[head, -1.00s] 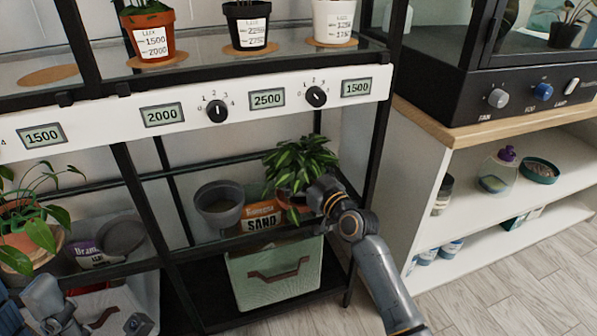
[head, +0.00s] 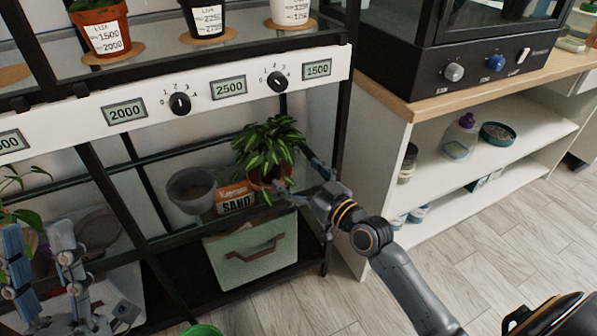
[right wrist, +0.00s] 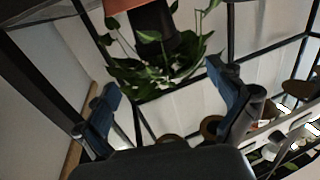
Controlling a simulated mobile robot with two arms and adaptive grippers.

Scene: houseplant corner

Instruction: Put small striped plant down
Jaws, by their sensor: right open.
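The small striped plant (head: 265,147), with pale-streaked green leaves in a terracotta pot (head: 262,181), is upright at the right end of the rack's lower glass shelf. The pot's base is partly hidden, so its contact with the shelf is hard to see. My right gripper (head: 302,176) is open at the pot's right side, its fingers spread. In the right wrist view, the foliage (right wrist: 150,75) shows beyond the spread fingers (right wrist: 165,102), not clasped by them. My left gripper (head: 45,265) is at the lower left, fingers apart and empty, away from the plant.
A sand bag (head: 236,199) and a grey pot (head: 191,190) stand left of the plant. A green bin (head: 252,250) sits below. A black rack post (head: 338,150) is close to my right gripper. A white cabinet (head: 376,170) stands to the right; floor in front is open.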

